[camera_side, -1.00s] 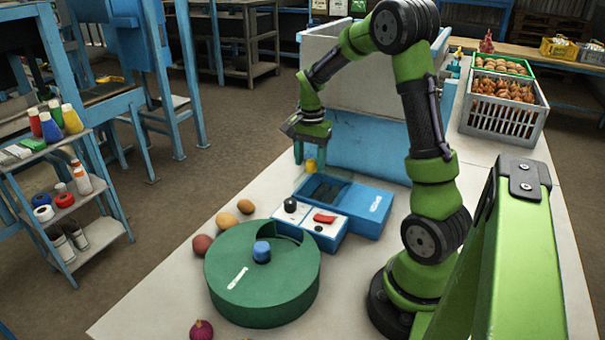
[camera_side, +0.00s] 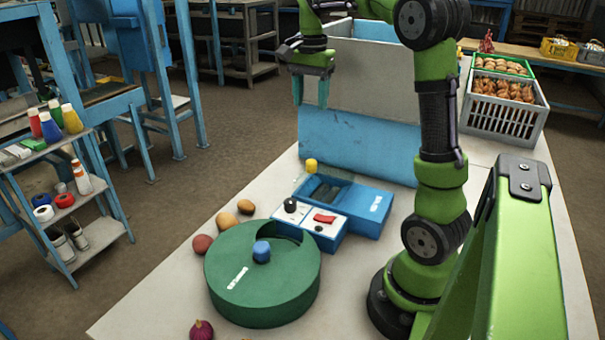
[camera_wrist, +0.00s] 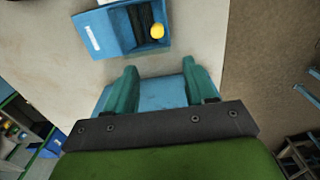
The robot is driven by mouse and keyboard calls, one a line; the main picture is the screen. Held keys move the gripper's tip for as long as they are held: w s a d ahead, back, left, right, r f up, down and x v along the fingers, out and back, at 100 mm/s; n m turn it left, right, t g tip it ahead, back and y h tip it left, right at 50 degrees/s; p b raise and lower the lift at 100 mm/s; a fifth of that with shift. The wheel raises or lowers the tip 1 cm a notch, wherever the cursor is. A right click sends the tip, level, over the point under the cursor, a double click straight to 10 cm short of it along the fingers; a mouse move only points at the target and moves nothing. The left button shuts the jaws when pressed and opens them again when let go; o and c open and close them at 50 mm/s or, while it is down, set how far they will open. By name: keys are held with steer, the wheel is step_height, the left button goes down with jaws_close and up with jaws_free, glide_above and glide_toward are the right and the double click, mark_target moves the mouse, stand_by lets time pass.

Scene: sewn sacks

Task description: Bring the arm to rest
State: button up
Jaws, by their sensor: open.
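My gripper (camera_side: 311,92) is open and empty, with its teal fingers pointing down. It is raised in front of the grey and blue box at the back of the table, well above the tabletop. In the wrist view its two fingers (camera_wrist: 158,88) stand apart with nothing between them. A small yellow knob (camera_side: 311,165) stands at the far left corner of the blue box (camera_side: 370,205), below my gripper. The yellow knob (camera_wrist: 157,31) also shows in the wrist view, beyond the fingertips.
A green drum with a blue knob (camera_side: 262,270) stands on the white table (camera_side: 150,305). A control box with a red switch (camera_side: 312,222) sits beside it. Several vegetables lie around the drum. A grey crate (camera_side: 500,120) is at the back right. The space around my gripper is clear.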

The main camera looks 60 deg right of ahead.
steer(key=s+a+f+n+t+y, duration=0.1)
steer(key=s+a+n+t, duration=0.2)
steer(key=a+n, duration=0.4)
steer(key=s+a+f+n+t+y, duration=0.1)
steer(key=s+a+n+t, duration=0.3)
steer(key=a, duration=1.3)
steer(key=s+f+n, duration=0.1)
steer(key=s+n, duration=0.1)
steer(key=n, duration=0.1)
steer(key=shift+s+a+f, duration=0.25)
steer(key=shift+a, duration=0.1)
